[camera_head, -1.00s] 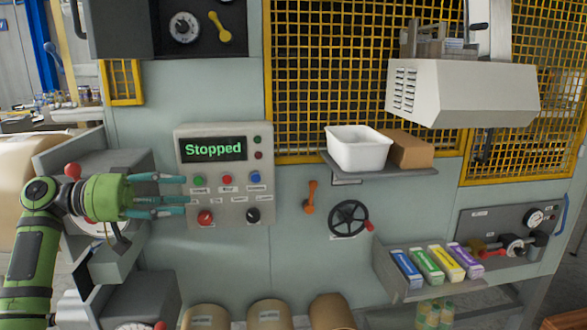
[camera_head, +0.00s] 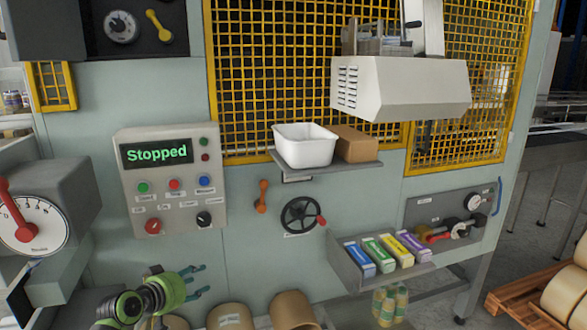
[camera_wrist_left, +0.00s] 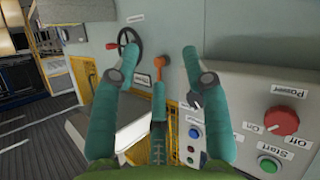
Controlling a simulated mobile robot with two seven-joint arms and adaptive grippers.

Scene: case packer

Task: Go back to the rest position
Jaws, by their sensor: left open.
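My left gripper (camera_head: 196,283) is low in the head view, below the control panel (camera_head: 171,178), with its teal fingers spread and nothing between them. In the left wrist view the open fingers (camera_wrist_left: 155,75) point toward the machine front, with the panel and its red knob (camera_wrist_left: 282,121) at the right. The panel display (camera_head: 157,153) reads "Stopped". My right gripper is in neither view.
A black handwheel (camera_head: 302,215) and an orange lever (camera_head: 262,196) are on the machine front. A shelf holds a white bin (camera_head: 305,146) and a brown box (camera_head: 355,144). Several coloured cartons (camera_head: 381,253) lie in a tray. A dial gauge (camera_head: 31,222) stands at left.

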